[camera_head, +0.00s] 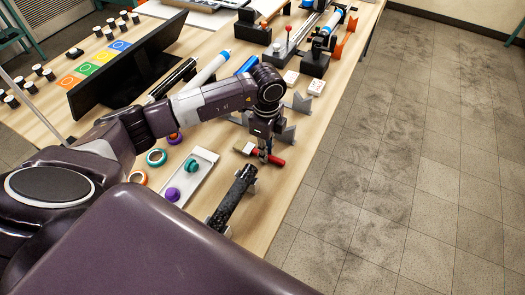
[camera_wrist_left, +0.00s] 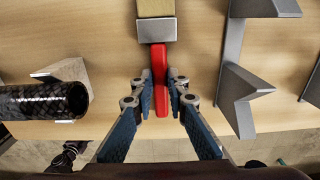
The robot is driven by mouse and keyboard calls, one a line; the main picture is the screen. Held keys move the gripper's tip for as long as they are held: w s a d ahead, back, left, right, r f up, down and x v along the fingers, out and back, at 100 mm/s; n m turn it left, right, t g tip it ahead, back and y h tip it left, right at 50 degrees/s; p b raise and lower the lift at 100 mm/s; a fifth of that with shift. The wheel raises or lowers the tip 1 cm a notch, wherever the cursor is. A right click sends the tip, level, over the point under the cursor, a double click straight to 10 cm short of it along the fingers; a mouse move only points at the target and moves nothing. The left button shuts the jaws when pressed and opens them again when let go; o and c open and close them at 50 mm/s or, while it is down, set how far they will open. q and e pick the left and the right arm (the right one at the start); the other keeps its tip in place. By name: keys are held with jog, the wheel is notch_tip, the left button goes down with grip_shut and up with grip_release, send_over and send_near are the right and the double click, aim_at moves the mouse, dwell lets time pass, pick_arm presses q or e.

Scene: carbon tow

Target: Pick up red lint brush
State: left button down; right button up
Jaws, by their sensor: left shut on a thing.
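The red lint brush (camera_head: 274,159) lies near the table's right edge in the head view, with a red handle and a pale bristle end. In the left wrist view its red handle (camera_wrist_left: 159,78) runs down from a metal collar and tan bristles at the top. My left gripper (camera_head: 264,155) points down over the brush. In the left wrist view the fingertips (camera_wrist_left: 160,98) are closed on both sides of the red handle. I cannot tell whether the brush is clear of the table. My right gripper is in neither view.
A black carbon tube (camera_head: 233,200) lies on a support near the brush. Grey angled metal brackets (camera_wrist_left: 238,95) stand just right of it in the wrist view. A white tray (camera_head: 202,165) with teal and purple spools is to the left. The floor (camera_head: 390,170) beyond the table edge is clear.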

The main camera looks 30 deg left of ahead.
pick_arm(q)
notch_tip(320, 180, up, 20)
jog(key=b, duration=0.2)
dwell(0.4)
jog(key=c, duration=2.6)
grip_release()
grip_shut()
jog(key=shift+d, duration=0.1)
